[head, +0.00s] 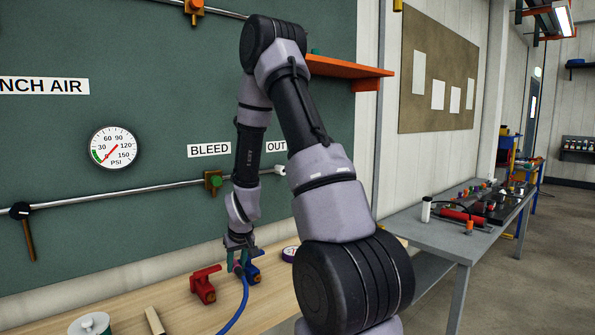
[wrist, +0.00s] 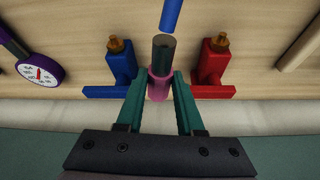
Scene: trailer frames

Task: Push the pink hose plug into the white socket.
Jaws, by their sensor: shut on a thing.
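My gripper (head: 238,265) is low over the wooden bench, beside the red and blue valves. In the wrist view its teal fingers are shut on the pink hose plug (wrist: 158,88). A dark cylindrical part extends from the pink plug toward the blue hose (wrist: 171,15). The blue hose also shows in the head view (head: 238,308), running down from my gripper. The pink plug is not clear in the head view. The white socket (head: 280,170) is at the right end of the wall pipe, below the OUT label, above and to the right of my gripper.
A red valve (head: 205,283) and a blue valve (head: 252,270) stand close on either side of my gripper. A purple-rimmed gauge (wrist: 38,72) lies near the blue valve. An orange shelf (head: 345,68) juts from the board above the socket.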

